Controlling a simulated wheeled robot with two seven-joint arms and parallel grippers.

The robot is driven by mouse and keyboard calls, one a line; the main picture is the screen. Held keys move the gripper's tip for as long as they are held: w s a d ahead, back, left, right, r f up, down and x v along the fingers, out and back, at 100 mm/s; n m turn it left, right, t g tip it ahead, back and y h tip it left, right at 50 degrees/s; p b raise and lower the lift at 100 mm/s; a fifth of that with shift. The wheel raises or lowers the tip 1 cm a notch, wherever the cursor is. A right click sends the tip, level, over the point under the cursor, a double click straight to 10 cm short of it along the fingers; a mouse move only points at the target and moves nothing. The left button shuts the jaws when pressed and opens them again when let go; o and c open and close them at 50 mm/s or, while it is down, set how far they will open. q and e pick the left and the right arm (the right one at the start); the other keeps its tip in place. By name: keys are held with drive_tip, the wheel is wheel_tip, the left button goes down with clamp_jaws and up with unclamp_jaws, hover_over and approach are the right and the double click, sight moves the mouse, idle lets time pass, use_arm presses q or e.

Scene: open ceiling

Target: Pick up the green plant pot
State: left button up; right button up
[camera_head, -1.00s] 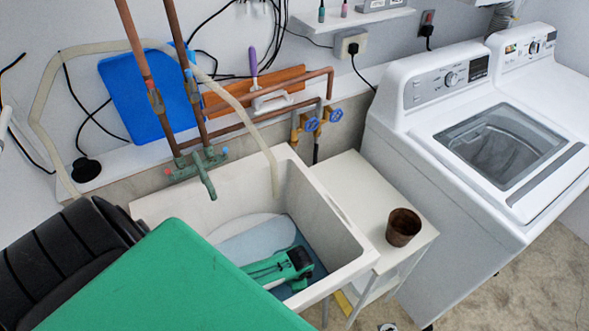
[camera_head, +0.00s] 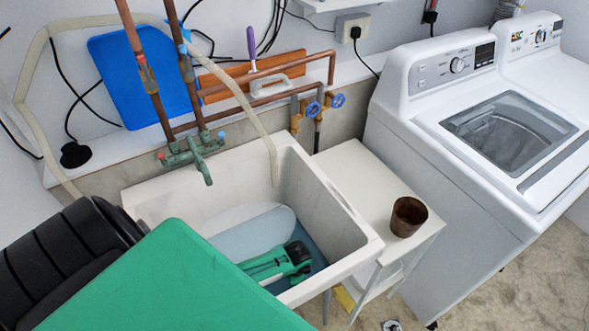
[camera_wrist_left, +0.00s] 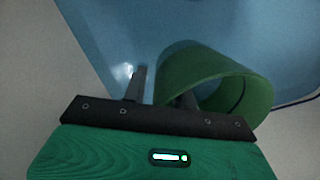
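The green plant pot (camera_wrist_left: 205,68) shows in the left wrist view, its open round rim tilted toward the camera, against a blue surface. My left gripper (camera_wrist_left: 162,84) is open at the pot's near side. One finger is left of the pot, outside it, and the other overlaps the pot's opening, with the pot's wall between them. In the head view my green and black left gripper (camera_head: 297,258) is down inside the white sink (camera_head: 345,225). The pot cannot be told apart from it there. My right gripper is not in view.
The sink's walls stand close around my left gripper. A brown pot (camera_head: 408,216) stands on the white side table (camera_head: 365,180) right of the sink. Copper pipes and a green tap (camera_head: 192,150) rise behind the sink. A washing machine (camera_head: 440,140) stands at right.

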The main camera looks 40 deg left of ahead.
use_arm(q)
clamp_jaws()
drive_tip(key=shift+r, duration=0.1)
